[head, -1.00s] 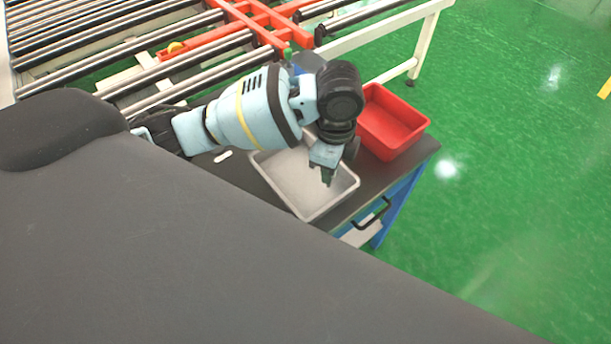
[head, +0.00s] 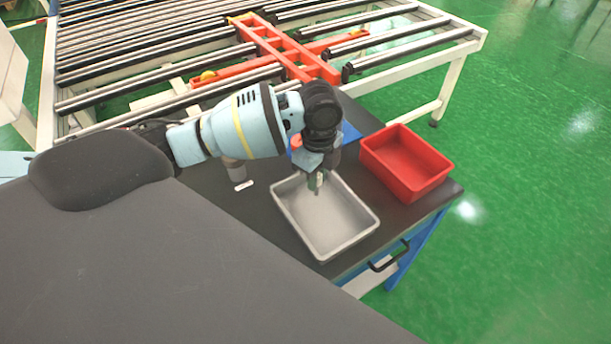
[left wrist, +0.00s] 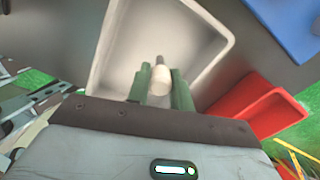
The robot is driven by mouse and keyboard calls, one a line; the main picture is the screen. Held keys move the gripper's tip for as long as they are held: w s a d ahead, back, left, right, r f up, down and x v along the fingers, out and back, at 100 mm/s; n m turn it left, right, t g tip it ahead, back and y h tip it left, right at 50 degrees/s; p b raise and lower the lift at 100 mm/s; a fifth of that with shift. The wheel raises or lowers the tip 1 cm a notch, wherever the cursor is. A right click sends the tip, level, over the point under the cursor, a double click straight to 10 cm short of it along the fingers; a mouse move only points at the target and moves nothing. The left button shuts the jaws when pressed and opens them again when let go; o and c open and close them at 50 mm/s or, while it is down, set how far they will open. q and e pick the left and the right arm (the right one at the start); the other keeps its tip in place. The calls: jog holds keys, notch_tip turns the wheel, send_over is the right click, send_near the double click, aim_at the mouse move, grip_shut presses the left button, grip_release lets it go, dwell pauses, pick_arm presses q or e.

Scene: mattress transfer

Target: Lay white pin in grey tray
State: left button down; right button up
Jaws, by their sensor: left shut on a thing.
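The grey tray (head: 352,242) lies on the dark tabletop and looks empty in the head view. My left gripper (head: 316,183) is over the tray's far end, pointing down. In the left wrist view, the left gripper (left wrist: 160,88) is shut on the white pin (left wrist: 160,82), which sticks out between the two green fingers. The tray (left wrist: 115,50) shows behind the pin in that view. I cannot tell the pin's height above the tray floor. The pin is mostly hidden in the head view. My right gripper is not in view.
A red bin (head: 405,165) stands right of the tray. A small white piece (head: 244,186) and a grey cylinder (head: 236,169) are on the tabletop left of it. A blue flat thing (head: 350,132) lies behind. A roller conveyor (head: 180,75) runs along the back.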

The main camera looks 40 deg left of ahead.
pick_arm(q)
jog(key=a+f, duration=0.1)
jog(key=a, duration=0.1)
jog(key=w+a+f, duration=0.1)
jog(key=a+f, duration=0.1)
jog(key=shift+w+a, duration=0.1)
jog(key=shift+w, duration=0.05)
jog(key=shift+f, duration=0.4)
jog(key=shift+f, duration=0.2)
jog(key=c, duration=1.2)
grip_release()
jog(key=shift+c, duration=0.2)
jog(key=shift+r, duration=0.15)
notch_tip(320, 180, up, 12)
jog(key=shift+p, duration=0.45)
